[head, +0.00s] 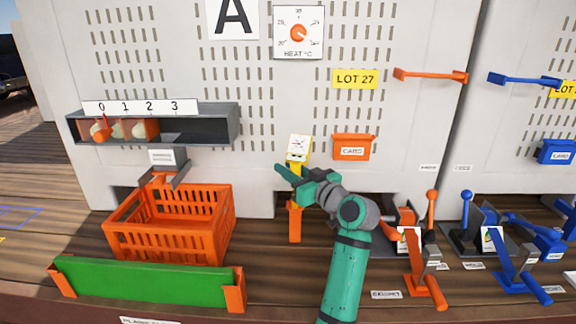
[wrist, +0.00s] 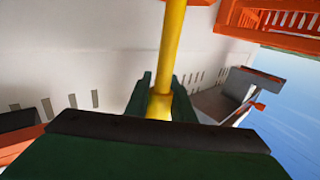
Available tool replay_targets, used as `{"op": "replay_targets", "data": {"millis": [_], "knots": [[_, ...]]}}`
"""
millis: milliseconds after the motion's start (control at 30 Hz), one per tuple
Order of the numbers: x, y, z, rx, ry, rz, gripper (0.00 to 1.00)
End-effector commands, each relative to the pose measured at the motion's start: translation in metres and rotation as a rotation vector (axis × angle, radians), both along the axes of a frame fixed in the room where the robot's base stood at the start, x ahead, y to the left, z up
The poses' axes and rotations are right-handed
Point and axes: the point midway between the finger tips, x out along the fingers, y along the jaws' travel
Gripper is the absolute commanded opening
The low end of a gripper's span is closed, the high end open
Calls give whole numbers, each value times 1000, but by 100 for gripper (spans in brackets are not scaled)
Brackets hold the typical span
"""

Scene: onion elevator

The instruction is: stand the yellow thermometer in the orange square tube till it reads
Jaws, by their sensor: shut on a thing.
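The yellow thermometer (head: 299,147) stands about upright in the head view, its white dial face at the top. My gripper (head: 290,174) is shut around its yellow stem just below the dial. In the wrist view the yellow stem (wrist: 173,45) runs between my gripper's fingers (wrist: 160,95) and out of the top of the picture. The orange square tube (head: 295,224) stands on the deck directly below my gripper in the head view. My gripper hides where stem and tube come close, so I cannot tell whether the stem's lower end is inside the tube.
An orange basket (head: 170,238) stands left of the tube, with a green board (head: 145,285) in front. Orange levers (head: 425,270) and blue levers (head: 512,262) stand to the right. The grey wall behind carries a heat dial (head: 298,33) and an orange card box (head: 352,148).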

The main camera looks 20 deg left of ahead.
Motion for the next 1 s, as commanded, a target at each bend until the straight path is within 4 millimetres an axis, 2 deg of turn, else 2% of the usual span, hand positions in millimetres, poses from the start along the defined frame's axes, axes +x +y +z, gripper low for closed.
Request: {"op": "replay_targets", "data": {"millis": [1000], "knots": [[0, 0, -42, 1, -1, -1, 0]]}}
